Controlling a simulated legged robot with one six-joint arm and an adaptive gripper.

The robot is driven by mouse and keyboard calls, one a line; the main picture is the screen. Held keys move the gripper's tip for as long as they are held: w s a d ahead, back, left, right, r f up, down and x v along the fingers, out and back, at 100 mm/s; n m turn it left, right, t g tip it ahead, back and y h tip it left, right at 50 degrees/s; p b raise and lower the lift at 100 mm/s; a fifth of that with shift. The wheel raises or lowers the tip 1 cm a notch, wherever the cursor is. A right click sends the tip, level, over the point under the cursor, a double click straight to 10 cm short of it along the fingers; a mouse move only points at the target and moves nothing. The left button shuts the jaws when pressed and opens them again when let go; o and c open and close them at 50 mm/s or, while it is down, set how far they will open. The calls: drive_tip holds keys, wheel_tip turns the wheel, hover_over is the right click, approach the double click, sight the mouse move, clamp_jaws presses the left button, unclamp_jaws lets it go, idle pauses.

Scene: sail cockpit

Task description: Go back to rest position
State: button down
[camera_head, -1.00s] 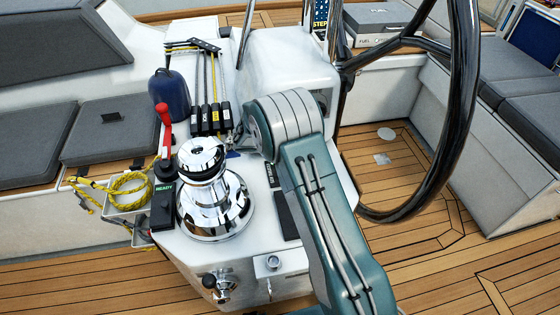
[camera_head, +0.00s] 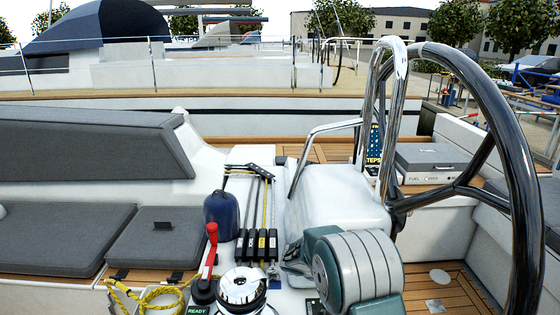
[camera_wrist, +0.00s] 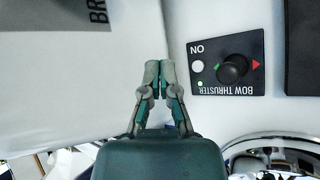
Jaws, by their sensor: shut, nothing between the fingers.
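My gripper (camera_wrist: 159,74) shows in the wrist view with its two grey fingertips together and nothing between them. It is over a white surface, beside the black BOW THRUSTER panel (camera_wrist: 222,87) with its knob and green light. I cannot tell how far its tips are from the surface. In the head view my teal and grey arm is folded at the bottom, in front of the white console (camera_head: 340,200). The gripper's fingers are mostly hidden there.
A chrome winch (camera_head: 240,288) and red-handled lever (camera_head: 211,240) stand left of my arm. Black rope clutches (camera_head: 257,244) and a blue fender (camera_head: 221,213) are behind them. The large steering wheel (camera_head: 520,180) rises on the right. Cushioned seats (camera_head: 60,238) lie at left.

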drive_tip(key=s+d+r+m+g+y, duration=0.1)
drive_tip(key=s+d+r+m+y, duration=0.15)
drive_tip(key=s+r+m, duration=1)
drive_tip(key=s+a+r+y, duration=0.1)
drive_tip(key=s+r, duration=0.2)
drive_tip(key=s, duration=0.5)
drive_tip(key=s+a+r+m+t+y, duration=0.1)
drive_tip(key=s+r+y, duration=0.1)
drive_tip(key=s, duration=0.7)
drive_tip(key=s+a+r+m+y, duration=0.1)
drive_tip(key=s+r, duration=0.4)
drive_tip(key=s, duration=0.3)
drive_tip(key=shift+s+t+y, duration=0.3)
drive_tip(key=shift+y, duration=0.05)
